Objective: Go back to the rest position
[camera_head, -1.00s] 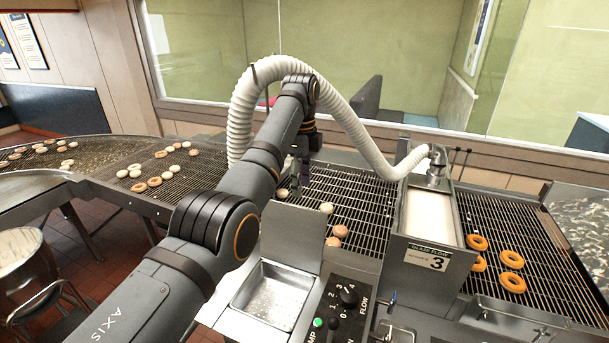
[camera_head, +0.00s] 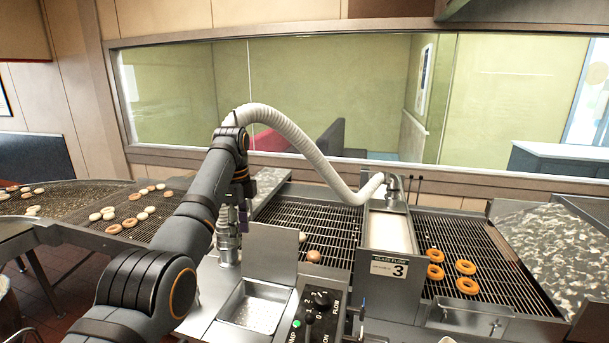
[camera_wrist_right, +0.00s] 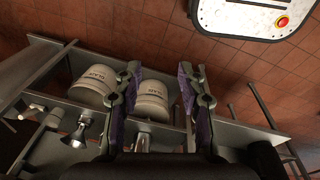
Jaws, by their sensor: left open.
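My left arm reaches in from the lower left of the head view. My left gripper (camera_head: 243,212) points down with open jaws, beside the metal flap at the left end of the middle wire conveyor (camera_head: 325,225); nothing shows in its jaws. Its fingertips are small and partly hidden. In the right wrist view, my right gripper (camera_wrist_right: 159,75) has two purple-padded fingers spread wide with nothing between them. White buckets (camera_wrist_right: 152,101) stand on a metal rack beyond and below it. The right arm is not visible in the head view.
A glaze box (camera_head: 385,232) marked 3 stands across the conveyor, fed by a white hose (camera_head: 300,140). Orange rings (camera_head: 466,267) lie to its right; a pale round piece (camera_head: 313,256) lies to its left. A metal tray (camera_head: 258,308) and control panel (camera_head: 322,300) are in front.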

